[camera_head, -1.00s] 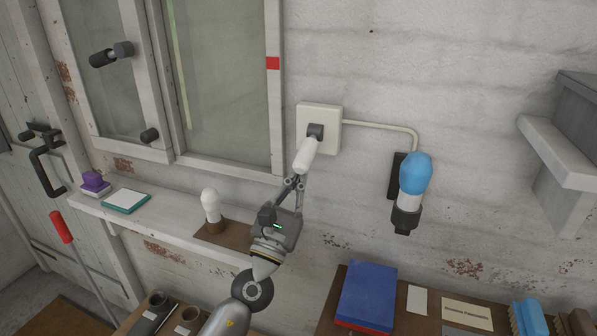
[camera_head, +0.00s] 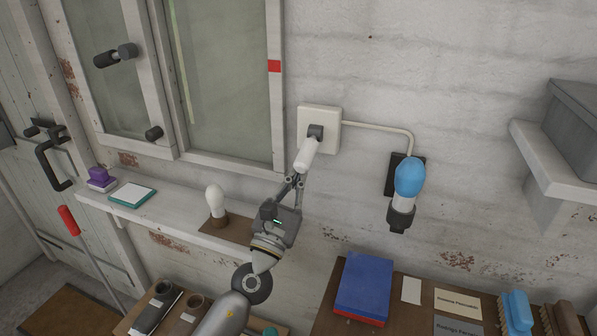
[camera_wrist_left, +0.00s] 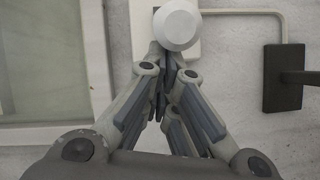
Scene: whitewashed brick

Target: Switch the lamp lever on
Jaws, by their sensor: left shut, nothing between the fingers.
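The lamp lever is a white handle (camera_head: 307,153) on a dark pivot, set on a cream wall plate (camera_head: 331,116); it slants down and toward me. In the left wrist view the lever's round white end (camera_wrist_left: 177,24) sits just beyond the fingertips. My left gripper (camera_head: 297,179) is shut and empty, its tips right at the lever's lower end; I cannot tell whether they touch. A cream conduit runs right from the plate to the wall lamp with a blue bulb (camera_head: 410,177) in a dark socket. My right gripper is out of view.
A window (camera_head: 222,80) is left of the plate. Below it, a ledge holds a white bulb (camera_head: 215,199), a teal notepad (camera_head: 132,194) and a purple item (camera_head: 101,178). A blue box (camera_head: 365,286) and brushes lie lower right.

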